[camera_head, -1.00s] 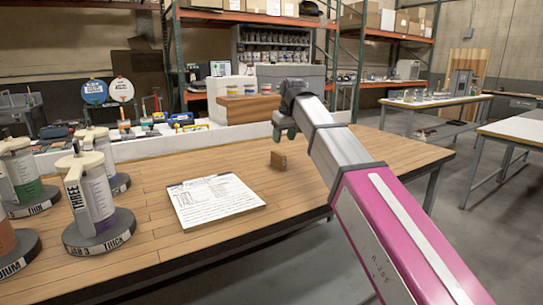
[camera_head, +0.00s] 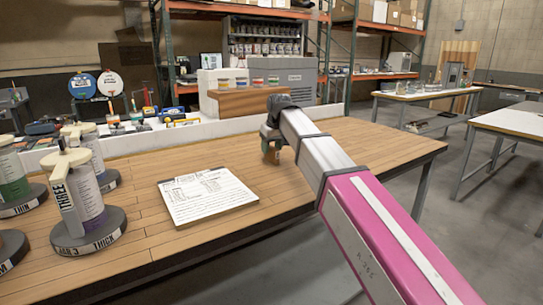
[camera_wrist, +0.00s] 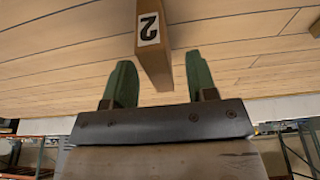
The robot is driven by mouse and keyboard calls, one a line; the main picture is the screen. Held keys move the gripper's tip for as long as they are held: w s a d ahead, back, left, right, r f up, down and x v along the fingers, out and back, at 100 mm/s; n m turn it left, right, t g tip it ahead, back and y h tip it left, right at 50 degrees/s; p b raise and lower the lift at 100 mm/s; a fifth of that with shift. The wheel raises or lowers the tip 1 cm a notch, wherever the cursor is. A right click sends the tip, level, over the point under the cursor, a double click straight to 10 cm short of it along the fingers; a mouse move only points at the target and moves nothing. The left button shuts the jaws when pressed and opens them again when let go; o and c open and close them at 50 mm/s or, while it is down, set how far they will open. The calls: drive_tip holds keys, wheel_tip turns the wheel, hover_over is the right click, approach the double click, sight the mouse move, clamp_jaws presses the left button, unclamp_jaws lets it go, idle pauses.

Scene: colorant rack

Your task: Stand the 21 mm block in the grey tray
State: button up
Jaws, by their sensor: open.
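A small brown wooden block (camera_head: 271,157) stands on the wooden table. In the wrist view the block (camera_wrist: 154,62) has a white label with a black "2" on it. My gripper (camera_head: 271,140) is at the block and partly covers it in the head view. In the wrist view my gripper's green fingers (camera_wrist: 161,75) are apart, one on each side of the block's near end. I cannot make out a grey tray in either view.
A clipboard with a printed sheet (camera_head: 207,195) lies left of the block. Several labelled jars on dark round bases (camera_head: 88,230) stand at the table's left. A white ledge (camera_head: 150,140) with tools runs behind. Table right of my gripper is clear.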

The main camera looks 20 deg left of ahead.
drive_tip(key=x, duration=0.2)
drive_tip(key=shift+w+f, duration=0.1)
drive_tip(key=shift+f, duration=0.2)
clamp_jaws()
drive_tip(key=shift+r, duration=0.1)
